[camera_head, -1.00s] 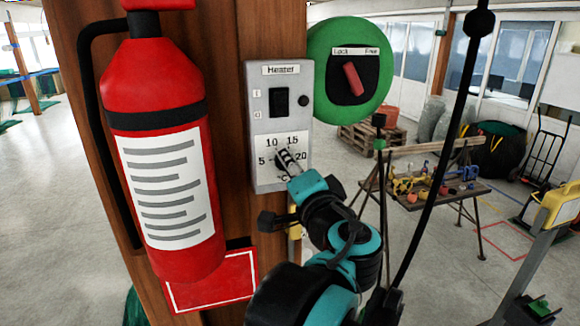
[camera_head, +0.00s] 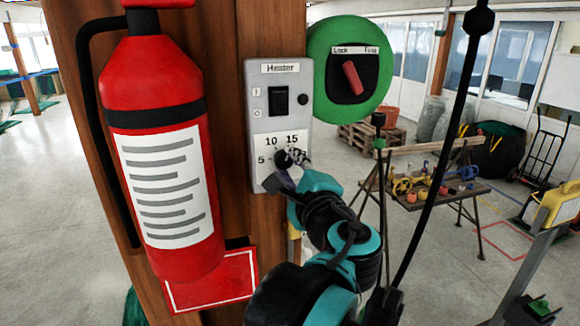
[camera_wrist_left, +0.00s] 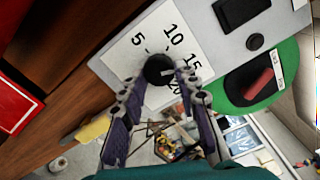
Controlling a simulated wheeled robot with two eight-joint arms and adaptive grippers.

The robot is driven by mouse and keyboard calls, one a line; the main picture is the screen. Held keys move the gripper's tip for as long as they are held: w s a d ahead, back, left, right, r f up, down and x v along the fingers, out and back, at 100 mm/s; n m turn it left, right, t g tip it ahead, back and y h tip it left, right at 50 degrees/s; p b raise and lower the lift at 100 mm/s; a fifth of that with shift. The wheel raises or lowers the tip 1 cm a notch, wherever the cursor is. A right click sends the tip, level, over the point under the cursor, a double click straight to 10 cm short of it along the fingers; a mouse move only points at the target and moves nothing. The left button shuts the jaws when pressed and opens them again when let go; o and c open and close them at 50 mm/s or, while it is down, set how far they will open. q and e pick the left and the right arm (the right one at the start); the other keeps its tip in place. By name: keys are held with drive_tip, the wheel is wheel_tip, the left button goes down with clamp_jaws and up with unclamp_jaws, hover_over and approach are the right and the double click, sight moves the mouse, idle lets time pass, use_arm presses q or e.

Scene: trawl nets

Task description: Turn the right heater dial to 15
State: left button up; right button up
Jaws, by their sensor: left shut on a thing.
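The grey heater box (camera_head: 254,100) is on the wooden post, with a white scale reading 5, 10, 15 and 20. Its black dial (camera_head: 283,158) sits in the middle of the scale and shows larger in the left wrist view (camera_wrist_left: 157,69). My left gripper (camera_head: 290,172) is at the dial; in the left wrist view its two fingers (camera_wrist_left: 158,80) stand on either side of the knob, shut on it. A light mark on the knob points roughly between 15 and 20. In the head view the fingers partly cover the 20. My right gripper is not in view.
A red fire extinguisher (camera_head: 155,100) hangs close left of the box. A green Lock/Free switch (camera_head: 320,55) with a red handle (camera_head: 352,78) is at the upper right. A black rocker switch (camera_head: 278,101) sits above the scale. A trestle table (camera_head: 430,197) stands farther back.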

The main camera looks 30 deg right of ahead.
use_arm(q)
drive_tip(key=shift+r+m, duration=0.1)
drive_tip(key=shift+m, duration=0.6)
drive_tip(key=o, duration=1)
drive_tip(key=shift+o, duration=0.8)
drive_tip(key=shift+w, duration=0.2)
drive_tip(key=v, duration=1.2)
